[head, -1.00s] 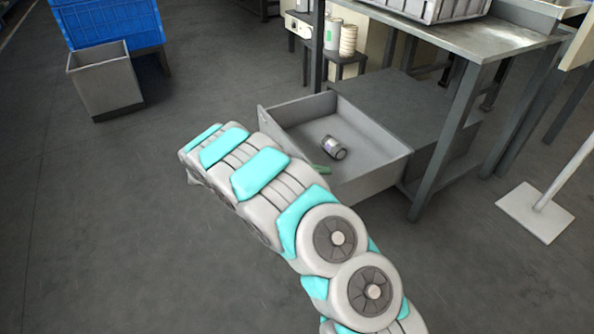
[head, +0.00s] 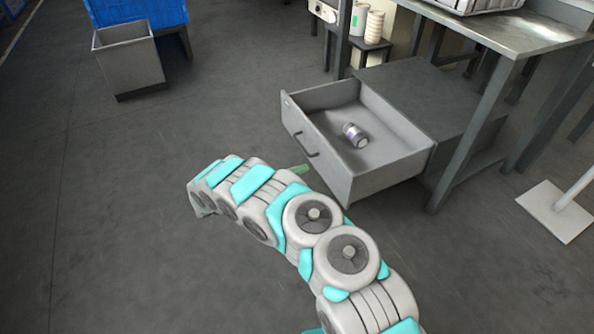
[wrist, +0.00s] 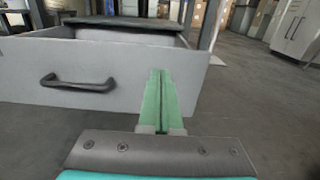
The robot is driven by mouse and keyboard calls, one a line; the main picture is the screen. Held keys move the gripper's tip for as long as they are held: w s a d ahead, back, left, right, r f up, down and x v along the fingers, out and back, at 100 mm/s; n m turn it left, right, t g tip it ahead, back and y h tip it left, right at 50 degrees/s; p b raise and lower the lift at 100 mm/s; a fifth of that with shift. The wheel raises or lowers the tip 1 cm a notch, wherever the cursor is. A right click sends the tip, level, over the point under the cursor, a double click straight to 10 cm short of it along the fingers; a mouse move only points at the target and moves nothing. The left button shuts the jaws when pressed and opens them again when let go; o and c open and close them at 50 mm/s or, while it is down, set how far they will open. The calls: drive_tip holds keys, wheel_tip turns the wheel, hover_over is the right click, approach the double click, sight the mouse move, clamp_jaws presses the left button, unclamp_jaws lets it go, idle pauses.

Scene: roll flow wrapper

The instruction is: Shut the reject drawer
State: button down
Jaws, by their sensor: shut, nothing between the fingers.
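The reject drawer (head: 390,174) is a grey box pulled out from the dark cabinet under the steel table. A small can (head: 355,135) with a purple-and-white label lies on its side in it. The drawer's front panel (wrist: 25,75) carries a dark bar handle (head: 305,145), also visible in the wrist view (wrist: 78,86). My gripper (wrist: 162,73) has its green fingers together and empty, pointing at the front panel, right of the handle. Its green tip shows in the head view (head: 303,168), low before the front. I cannot tell whether it touches.
The steel table's leg (head: 475,135) stands right of the drawer. A white base plate with a post (head: 555,210) is further right. A grey bin (head: 128,62) and a blue crate (head: 135,12) stand at the back left. The floor left of the drawer is clear.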

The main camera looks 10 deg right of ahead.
sight(335, 158)
drive_tip(key=x, duration=1)
drive_tip(key=shift+d, duration=0.15)
drive_tip(key=shift+d, duration=0.1)
